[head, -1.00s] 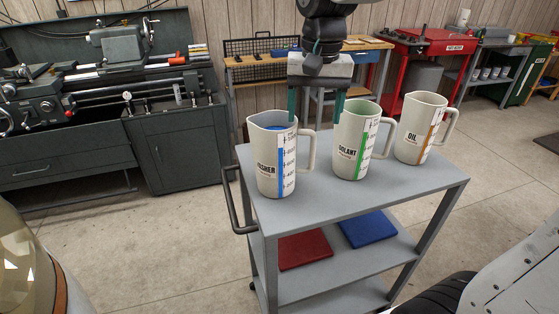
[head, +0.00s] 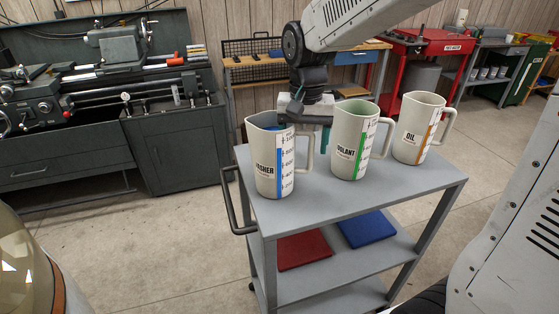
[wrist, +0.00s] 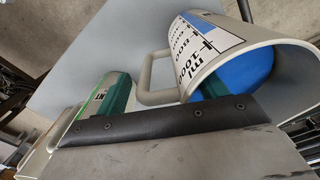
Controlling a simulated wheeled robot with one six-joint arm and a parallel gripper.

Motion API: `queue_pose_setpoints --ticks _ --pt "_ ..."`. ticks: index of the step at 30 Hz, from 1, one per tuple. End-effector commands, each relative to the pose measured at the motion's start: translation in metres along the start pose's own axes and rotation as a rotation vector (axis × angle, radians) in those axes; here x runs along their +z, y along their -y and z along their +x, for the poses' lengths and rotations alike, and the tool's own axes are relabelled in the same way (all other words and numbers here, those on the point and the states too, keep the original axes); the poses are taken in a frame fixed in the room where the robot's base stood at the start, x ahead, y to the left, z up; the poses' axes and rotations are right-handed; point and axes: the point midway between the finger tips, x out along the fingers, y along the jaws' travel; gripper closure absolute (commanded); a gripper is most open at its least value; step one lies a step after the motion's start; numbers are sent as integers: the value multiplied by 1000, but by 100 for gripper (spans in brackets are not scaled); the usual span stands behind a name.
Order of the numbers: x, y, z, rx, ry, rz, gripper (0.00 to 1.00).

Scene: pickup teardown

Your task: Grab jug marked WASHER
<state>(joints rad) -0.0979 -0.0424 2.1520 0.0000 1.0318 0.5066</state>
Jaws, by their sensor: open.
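The jug marked WASHER (head: 264,165) is off-white with a blue scale stripe and stands upright at the left end of the grey cart top. Its handle points right, and blue shows inside its mouth. My gripper (head: 308,128) is open and low behind this jug, by its handle side. One teal finger shows between the WASHER and COOLANT jugs; the other is mostly hidden. In the wrist view the WASHER jug (wrist: 265,65) is at right, and its handle (wrist: 150,78) lies between my teal fingers. Contact with the jug cannot be told.
The COOLANT jug (head: 347,150), with a green stripe, stands close on the right of my gripper. The OIL jug (head: 410,140) is farther right. The cart (head: 380,192) has bare top in front of the jugs. Red (head: 304,250) and blue (head: 367,230) flat items lie on its lower shelf.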

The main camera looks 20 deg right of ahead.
Motion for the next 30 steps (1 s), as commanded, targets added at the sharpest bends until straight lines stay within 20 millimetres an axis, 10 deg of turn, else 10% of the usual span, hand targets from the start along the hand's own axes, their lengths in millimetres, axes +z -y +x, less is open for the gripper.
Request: queue_pose_setpoints --ticks 3,11,30 --pt "0 0 0 0 0 0 32" --pt "0 0 -1 0 0 0 100" --pt "-1 0 -10 -2 -3 0 100"
